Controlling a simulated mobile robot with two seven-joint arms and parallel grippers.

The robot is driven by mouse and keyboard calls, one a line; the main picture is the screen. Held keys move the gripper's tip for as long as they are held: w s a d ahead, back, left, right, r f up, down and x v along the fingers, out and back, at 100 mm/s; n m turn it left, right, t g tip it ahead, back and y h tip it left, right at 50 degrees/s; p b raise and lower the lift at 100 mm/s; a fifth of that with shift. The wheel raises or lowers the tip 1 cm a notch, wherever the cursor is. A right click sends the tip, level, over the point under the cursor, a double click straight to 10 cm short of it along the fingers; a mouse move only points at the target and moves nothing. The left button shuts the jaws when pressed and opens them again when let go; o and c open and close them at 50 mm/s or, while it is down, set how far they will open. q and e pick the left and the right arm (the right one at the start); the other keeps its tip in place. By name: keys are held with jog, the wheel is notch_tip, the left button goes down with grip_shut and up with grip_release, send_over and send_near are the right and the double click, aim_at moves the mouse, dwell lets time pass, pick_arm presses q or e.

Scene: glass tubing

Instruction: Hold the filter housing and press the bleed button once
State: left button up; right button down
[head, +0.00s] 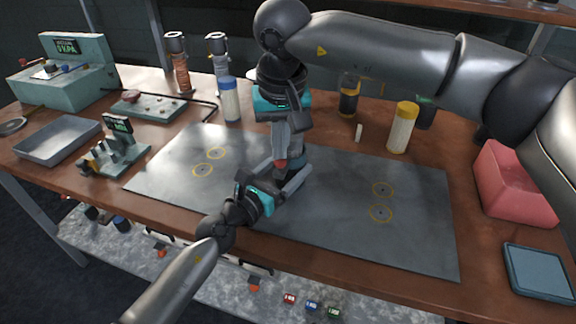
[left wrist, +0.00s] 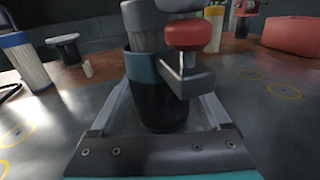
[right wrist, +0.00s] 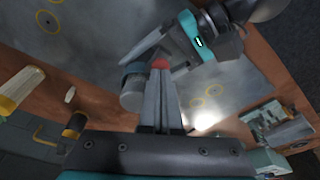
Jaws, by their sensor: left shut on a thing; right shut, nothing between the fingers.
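The filter housing (head: 296,157) is a dark cylinder with a blue band, standing on the grey mat and largely hidden by my grippers in the head view. It shows larger in the left wrist view (left wrist: 152,98). My left gripper (head: 286,184) is shut around its body, a finger on each side. The red bleed button (left wrist: 190,34) sits on the housing's side; it also shows in the right wrist view (right wrist: 160,63). My right gripper (head: 281,158) points down, shut and empty, with its tips at the button. I cannot tell whether they press it.
The grey mat (head: 340,222) has yellow-ringed holes and is mostly clear. A white filter with a blue cap (head: 230,100) and one with a yellow cap (head: 402,128) stand behind. A grey tray (head: 58,143) is at left, a red bin (head: 513,180) at right.

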jog(key=shift+f, duration=0.45)
jog(key=shift+r, duration=0.85)
jog(key=shift+w+v, duration=0.2)
jog(key=shift+v, duration=0.8)
jog(key=shift+w+v, duration=0.2)
jog(key=shift+v, duration=0.75)
jog(key=shift+w+v, duration=0.2)
jog(key=shift+v, duration=0.8)
jog(key=shift+a+r, duration=0.1)
jog(key=shift+r, duration=0.1)
jog(key=v, duration=1.2)
